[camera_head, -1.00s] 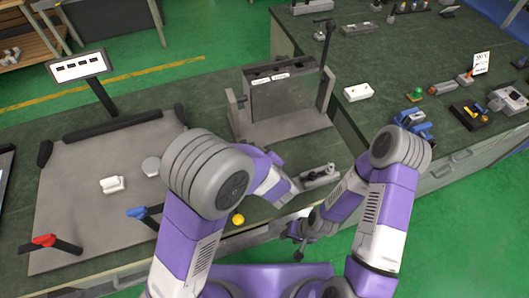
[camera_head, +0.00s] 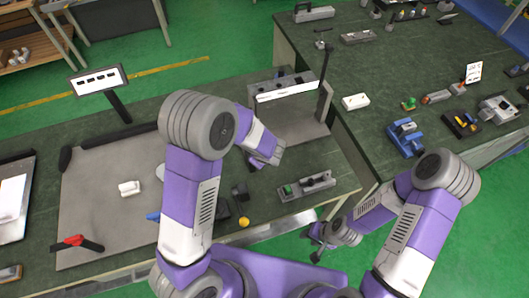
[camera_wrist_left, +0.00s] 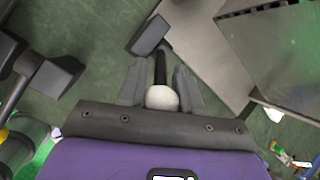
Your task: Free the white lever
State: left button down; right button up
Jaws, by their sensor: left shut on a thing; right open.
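The white lever shows in the left wrist view as a white ball knob (camera_wrist_left: 162,97) on a black rod, with a dark block at the rod's far end. My left gripper (camera_wrist_left: 159,82) has its fingers on both sides of this knob and rod and is shut on it. In the head view my left gripper (camera_head: 266,160) is in front of the grey stand (camera_head: 300,130), and the white lever cannot be made out there. My right gripper (camera_head: 318,240) is open and empty, low beyond the bench's front edge.
A grey board (camera_head: 105,195) carries a white block (camera_head: 129,188) and a red-handled lever (camera_head: 74,241).

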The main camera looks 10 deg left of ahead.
pick_arm(q)
jog(key=shift+w+r, duration=0.1)
jog(key=c, duration=1.1)
grip_release()
jog(key=p+v, duration=0.1)
jog(key=v, duration=0.6)
jog(key=shift+r, duration=0.2)
